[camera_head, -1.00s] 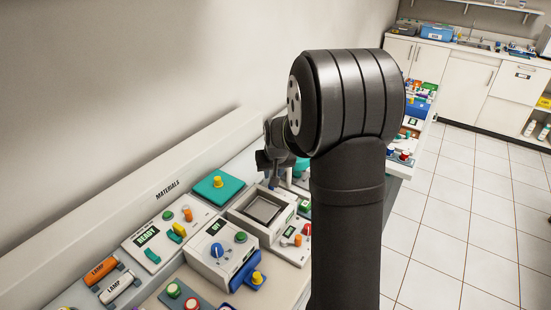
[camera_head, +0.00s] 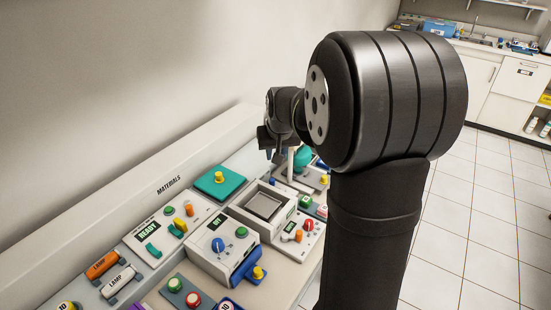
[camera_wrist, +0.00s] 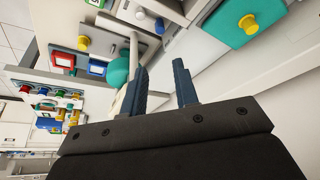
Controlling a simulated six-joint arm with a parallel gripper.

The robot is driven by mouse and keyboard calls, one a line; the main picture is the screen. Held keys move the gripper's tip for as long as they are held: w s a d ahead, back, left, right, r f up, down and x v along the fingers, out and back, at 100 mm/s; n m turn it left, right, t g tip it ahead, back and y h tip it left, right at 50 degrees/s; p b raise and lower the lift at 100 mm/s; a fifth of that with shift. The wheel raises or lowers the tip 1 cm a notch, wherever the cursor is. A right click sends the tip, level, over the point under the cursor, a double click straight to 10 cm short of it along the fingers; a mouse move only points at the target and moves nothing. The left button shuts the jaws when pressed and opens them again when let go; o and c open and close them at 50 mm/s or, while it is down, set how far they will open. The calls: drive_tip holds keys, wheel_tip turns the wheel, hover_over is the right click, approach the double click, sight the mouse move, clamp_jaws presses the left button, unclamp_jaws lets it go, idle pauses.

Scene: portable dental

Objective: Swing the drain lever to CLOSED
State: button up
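My gripper (camera_head: 272,150) is over the far part of the counter, just beyond the grey square basin (camera_head: 263,205). In the wrist view its two dark fingers (camera_wrist: 160,66) are apart, with nothing held between them. A pale upright rod (camera_head: 291,160) stands close beside the gripper, near a teal dome (camera_head: 303,157). In the wrist view a pale rod (camera_wrist: 133,50) runs beside the left finger, with the teal dome (camera_wrist: 118,73) behind it; I cannot tell whether finger and rod touch. No drain label is readable, so I cannot tell whether this rod is the drain lever.
A teal block with a yellow knob (camera_head: 220,180) lies left of the basin. Panels with coloured knobs and a unit with a blue dial (camera_head: 218,245) crowd the near counter. A long wall ledge (camera_head: 120,205) runs along the left. Tiled floor (camera_head: 440,240) is clear at right.

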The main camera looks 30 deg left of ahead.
sight(272, 180)
drive_tip(key=w+a+r+m+g+h, duration=0.2)
drive_tip(key=w+a+m+g+h, duration=0.1)
drive_tip(key=w+a+m, duration=0.25)
drive_tip(key=f, duration=1.7)
drive_tip(key=shift+s+d+f, duration=0.25)
drive_tip(key=shift+s, duration=0.15)
drive_tip(key=shift+c, duration=0.2)
